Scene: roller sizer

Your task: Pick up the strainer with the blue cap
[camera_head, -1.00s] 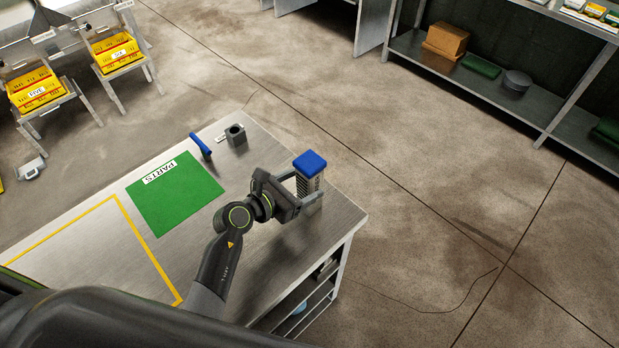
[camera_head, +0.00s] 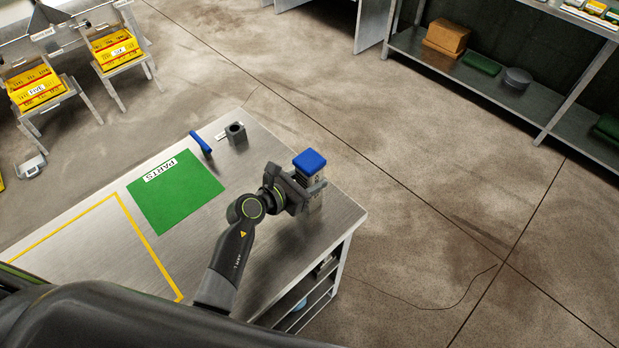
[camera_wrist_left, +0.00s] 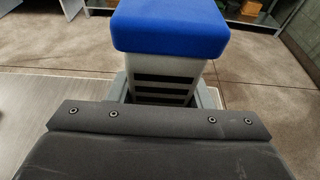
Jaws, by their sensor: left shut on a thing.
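The strainer (camera_head: 316,201) is a grey slotted block with a blue cap (camera_head: 309,161) on top. It stands upright near the right corner of the metal table. My left gripper (camera_head: 312,187) is shut on the strainer's body, below the cap. In the left wrist view the blue cap (camera_wrist_left: 170,28) fills the upper middle, with the slotted body of the strainer (camera_wrist_left: 160,82) under it between the fingers. The strainer's foot is partly hidden, and I cannot tell whether it touches the table. My right gripper is not in view.
The metal table (camera_head: 283,246) carries a green PARTS mat (camera_head: 177,198), a blue-handled tool (camera_head: 201,143) and a small dark grey holder (camera_head: 236,133). A yellow outline marks the table's left part. Yellow bins (camera_head: 117,48) stand at upper left; a shelf (camera_head: 455,80) stands at upper right.

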